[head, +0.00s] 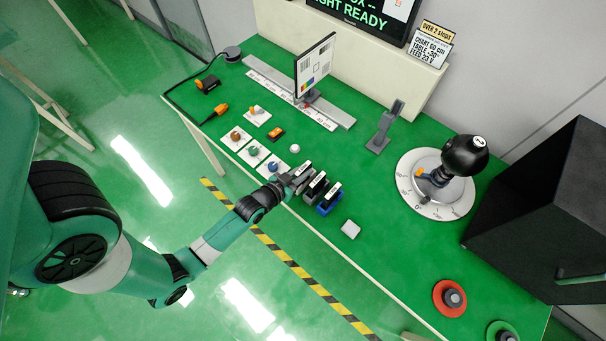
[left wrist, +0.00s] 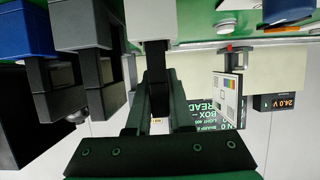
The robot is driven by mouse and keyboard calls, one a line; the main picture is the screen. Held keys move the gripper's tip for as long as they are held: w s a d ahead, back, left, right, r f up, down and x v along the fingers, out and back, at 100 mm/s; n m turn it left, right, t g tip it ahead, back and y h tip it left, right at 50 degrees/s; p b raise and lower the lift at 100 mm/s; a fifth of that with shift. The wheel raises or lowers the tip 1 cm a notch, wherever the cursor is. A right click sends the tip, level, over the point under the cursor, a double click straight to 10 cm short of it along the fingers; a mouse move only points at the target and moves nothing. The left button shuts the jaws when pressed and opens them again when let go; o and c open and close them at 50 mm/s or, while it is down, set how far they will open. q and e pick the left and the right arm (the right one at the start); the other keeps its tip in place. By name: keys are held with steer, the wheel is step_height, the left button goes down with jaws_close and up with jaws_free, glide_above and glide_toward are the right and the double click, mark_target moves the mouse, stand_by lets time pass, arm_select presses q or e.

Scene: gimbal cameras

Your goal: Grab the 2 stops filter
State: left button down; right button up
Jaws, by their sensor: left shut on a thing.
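Three upright filters with small white labels stand in a row near the table's front edge; the labels are too small to read. My left gripper (head: 294,182) is at the left end of the row, shut on the leftmost filter (head: 303,171). In the left wrist view, the fingers (left wrist: 159,98) close on this filter below its pale grey block (left wrist: 150,20). The middle filter (head: 316,184) has a dark grey holder (left wrist: 80,25). The right filter (head: 329,196) has a blue holder (left wrist: 25,30). I cannot tell whether the held filter is clear of its holder. My right gripper is not in view.
A chart panel (head: 315,66) stands on a rail (head: 338,117) behind. A sign (head: 432,46) reads "OVER 2 stops". A black ball on a dial (head: 464,156) and a black box (head: 545,195) are at right. Small knobs (head: 254,151) sit left of the gripper.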

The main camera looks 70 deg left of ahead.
mark_target(309, 162)
arm_select(q)
steer(key=shift+r, duration=0.5)
step_height(309, 162, up, 3)
steer(key=shift+f+p, duration=0.2)
steer(key=shift+p, duration=0.65)
steer(key=w+r+p+v, duration=0.1)
steer(key=r+p+v, duration=0.2)
steer(key=v, duration=1.3)
steer(key=shift+s, duration=0.15)
